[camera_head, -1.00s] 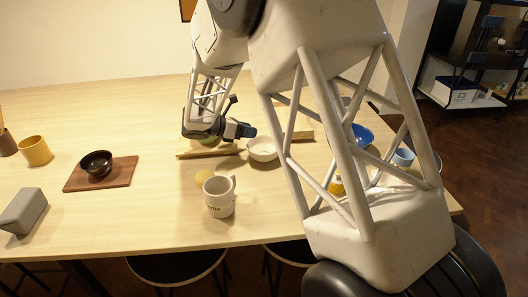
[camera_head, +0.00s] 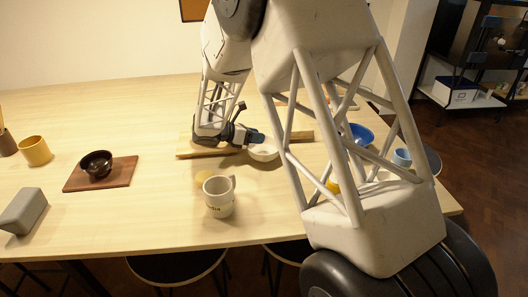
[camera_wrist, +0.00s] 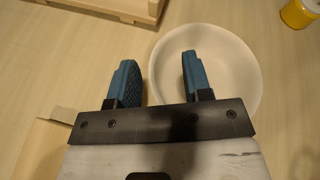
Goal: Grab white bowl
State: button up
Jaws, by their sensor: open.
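The white bowl (camera_head: 265,153) stands on the table in the head view, just right of my gripper (camera_head: 254,137), which partly covers it. In the wrist view the white bowl (camera_wrist: 228,62) is seen from above and looks empty. My gripper (camera_wrist: 158,72) is open with nothing between its blue fingers. The right finger shows over the inside of the bowl, and the left finger shows outside its left rim. I cannot tell how high the fingers are above the rim.
Pale wooden pieces (camera_head: 194,150) lie beside the bowl. A white mug (camera_head: 218,198) stands nearer the front. A dark bowl (camera_head: 96,163) sits on a brown board (camera_head: 122,173) at left. A blue bowl (camera_head: 362,134) is at right. A yellow container (camera_wrist: 299,12) is beyond the bowl.

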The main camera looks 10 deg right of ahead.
grip_shut()
dwell(0.4)
jog(key=shift+r, duration=0.8)
notch_tip(320, 180, up, 2)
jog(key=shift+r, duration=0.15)
jog(key=s+d+r, duration=0.1)
jog(key=s+d, duration=0.1)
jog(key=s, duration=1.4)
jog(key=shift+r, duration=0.1)
